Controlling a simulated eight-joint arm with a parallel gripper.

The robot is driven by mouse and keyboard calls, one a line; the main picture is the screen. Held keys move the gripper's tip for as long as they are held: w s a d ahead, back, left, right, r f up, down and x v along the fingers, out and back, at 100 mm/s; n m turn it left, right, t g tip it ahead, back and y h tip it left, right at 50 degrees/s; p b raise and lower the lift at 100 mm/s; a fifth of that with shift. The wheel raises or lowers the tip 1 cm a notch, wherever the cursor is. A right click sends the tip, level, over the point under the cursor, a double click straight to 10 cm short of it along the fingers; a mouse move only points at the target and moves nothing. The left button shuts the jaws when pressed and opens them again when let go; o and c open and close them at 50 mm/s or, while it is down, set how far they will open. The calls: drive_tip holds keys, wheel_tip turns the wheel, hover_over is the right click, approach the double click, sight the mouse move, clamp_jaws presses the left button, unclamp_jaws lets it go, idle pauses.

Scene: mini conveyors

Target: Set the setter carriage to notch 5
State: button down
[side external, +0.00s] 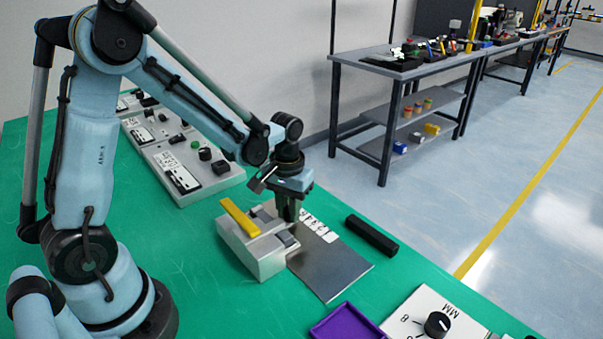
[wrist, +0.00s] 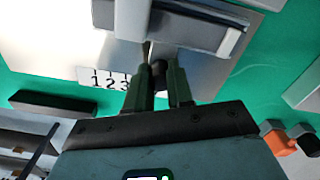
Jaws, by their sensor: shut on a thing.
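The setter is a pale grey block (side external: 258,256) with a flat metal plate (side external: 335,268) beside it on the green bench. A white number strip (side external: 318,228) runs along the plate's far edge. In the wrist view the strip (wrist: 108,79) shows 1, 2 and 3; notch 5 cannot be made out. My gripper (side external: 289,217) points down at the setter, near the strip's left end. In the wrist view my gripper (wrist: 158,80) is shut on a small dark knob (wrist: 158,69), apparently the carriage's. The fingers hide part of it, and the carriage's exact notch cannot be read.
A yellow bar (side external: 239,217) lies on the setter block. A black bar (side external: 371,236) lies right of the strip. A purple tray (side external: 345,325) and a dial panel (side external: 435,318) are at the front. Control panels (side external: 185,165) stand behind left. Green bench surface is clear left of the setter.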

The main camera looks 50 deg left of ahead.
drive_tip(key=c, duration=1)
unclamp_jaws()
wheel_tip(320, 180, up, 12)
drive_tip(key=shift+r, duration=0.1)
drive_tip(key=r+m+t, duration=0.1)
drive_tip(key=m+t, duration=0.3)
drive_tip(key=t, duration=0.2)
hover_over(273, 226)
drive_tip(key=shift+s+d+f+m+t, duration=0.25)
drive_tip(key=shift+s+d+m+t, duration=0.1)
drive_tip(key=shift+s+t, duration=0.25)
